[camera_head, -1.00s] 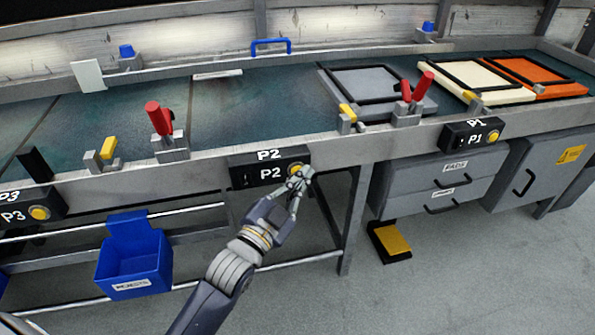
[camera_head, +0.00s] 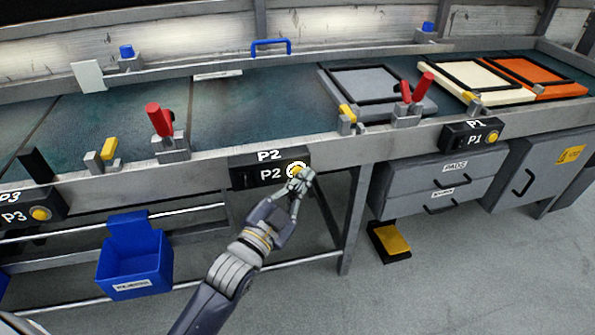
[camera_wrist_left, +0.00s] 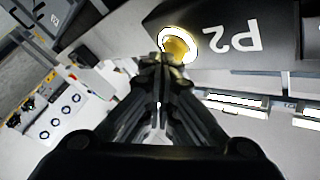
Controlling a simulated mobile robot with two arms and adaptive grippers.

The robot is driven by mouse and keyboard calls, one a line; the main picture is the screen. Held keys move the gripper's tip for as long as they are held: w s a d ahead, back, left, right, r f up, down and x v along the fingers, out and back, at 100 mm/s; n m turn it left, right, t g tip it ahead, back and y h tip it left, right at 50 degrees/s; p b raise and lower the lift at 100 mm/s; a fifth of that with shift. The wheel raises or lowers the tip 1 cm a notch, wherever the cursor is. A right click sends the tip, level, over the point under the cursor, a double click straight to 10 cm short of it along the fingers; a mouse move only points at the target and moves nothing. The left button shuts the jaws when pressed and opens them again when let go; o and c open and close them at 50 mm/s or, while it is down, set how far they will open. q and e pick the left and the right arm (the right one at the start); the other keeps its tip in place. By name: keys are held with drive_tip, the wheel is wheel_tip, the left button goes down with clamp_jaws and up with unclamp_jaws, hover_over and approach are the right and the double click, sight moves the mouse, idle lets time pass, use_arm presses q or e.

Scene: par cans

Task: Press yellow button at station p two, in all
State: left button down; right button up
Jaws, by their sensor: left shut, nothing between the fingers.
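The P2 station box (camera_head: 245,178) is on the front rail of the bench. Its yellow button (camera_head: 296,169) has a bright white ring around it. My left gripper (camera_head: 302,178) is shut and empty, with its fingertips at the lower edge of the button. In the left wrist view the yellow button (camera_wrist_left: 178,43) with its lit ring is just beyond the closed fingertips (camera_wrist_left: 160,66). I cannot tell whether they touch it. My right gripper is not in view.
The P1 box (camera_head: 455,136) is to the right and the P3 box (camera_head: 20,215) to the left, each with a yellow button. A red-handled clamp (camera_head: 162,130) stands on the rail. A blue bin (camera_head: 135,262) hangs below. Grey drawers (camera_head: 430,178) are at the right.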

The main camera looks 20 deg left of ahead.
use_arm(q)
drive_tip(key=shift+s+d, duration=0.3)
drive_tip(key=shift+s, duration=0.15)
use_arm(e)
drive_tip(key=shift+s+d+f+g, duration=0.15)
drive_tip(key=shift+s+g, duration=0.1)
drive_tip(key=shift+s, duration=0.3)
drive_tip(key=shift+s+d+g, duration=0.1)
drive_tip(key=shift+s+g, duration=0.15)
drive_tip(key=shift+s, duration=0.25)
use_arm(q)
drive_tip(key=s+d, duration=0.1)
drive_tip(key=s+d+p, duration=0.1)
drive_tip(key=s, duration=0.2)
drive_tip(key=shift+s+d+p, duration=0.1)
drive_tip(key=shift+d+p, duration=0.3)
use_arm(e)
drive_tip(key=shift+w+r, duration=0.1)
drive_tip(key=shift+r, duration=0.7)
